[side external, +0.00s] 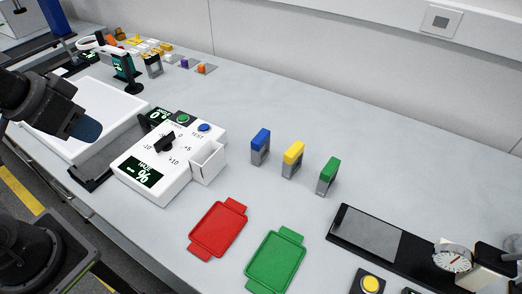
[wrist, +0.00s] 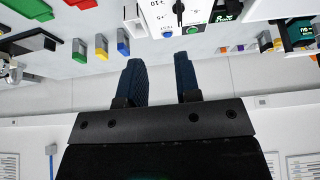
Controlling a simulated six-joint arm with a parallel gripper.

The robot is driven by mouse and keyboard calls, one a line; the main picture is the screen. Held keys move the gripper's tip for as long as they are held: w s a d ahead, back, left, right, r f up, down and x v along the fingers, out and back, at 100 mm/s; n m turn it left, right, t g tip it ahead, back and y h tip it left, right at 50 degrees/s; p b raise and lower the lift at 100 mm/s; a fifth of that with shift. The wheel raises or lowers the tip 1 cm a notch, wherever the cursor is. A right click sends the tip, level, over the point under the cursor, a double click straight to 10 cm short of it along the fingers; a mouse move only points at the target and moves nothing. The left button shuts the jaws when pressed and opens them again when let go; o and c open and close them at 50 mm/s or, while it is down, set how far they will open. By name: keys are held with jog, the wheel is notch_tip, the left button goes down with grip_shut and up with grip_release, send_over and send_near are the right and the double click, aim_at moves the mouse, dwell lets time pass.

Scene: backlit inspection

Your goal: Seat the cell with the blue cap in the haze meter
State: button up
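The cell with the blue cap (side external: 261,140) stands upright on the bench, leftmost in a row of three capped cells. It also shows in the wrist view (wrist: 123,41). The haze meter (side external: 150,179) is a white box with a dial, buttons and dark displays. A white open-topped holder (side external: 208,163) is on its right side; no cell shows in it. My gripper (wrist: 162,73) is open and empty, its two dark blue fingers apart. In the side view my gripper (side external: 86,129) is above the left of the bench, away from the cells.
Cells with a yellow cap (side external: 294,153) and a green cap (side external: 329,169) stand to the right. A red tray (side external: 218,230) and a green tray (side external: 274,264) lie in front. A black stand with a dial gauge (side external: 453,257) is at right. Small items crowd the back left.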

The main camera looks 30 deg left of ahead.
jog(key=o, duration=1.1)
jog(key=shift+o, duration=0.2)
jog(key=w+d+r+m+g, duration=0.25)
jog(key=w+r+m, duration=0.2)
jog(key=w, duration=0.45)
jog(key=m+g, duration=0.3)
jog(key=m, duration=1)
send_over(260, 135)
jog(key=f, duration=1.7)
jog(key=shift+s+d+f, duration=0.15)
jog(key=shift+d+f, duration=0.1)
jog(key=shift+d, duration=0.1)
jog(key=shift+a+f, duration=0.15)
jog(key=shift+f, duration=1.25)
jog(key=shift+a+f, duration=0.1)
jog(key=shift+f, duration=1.25)
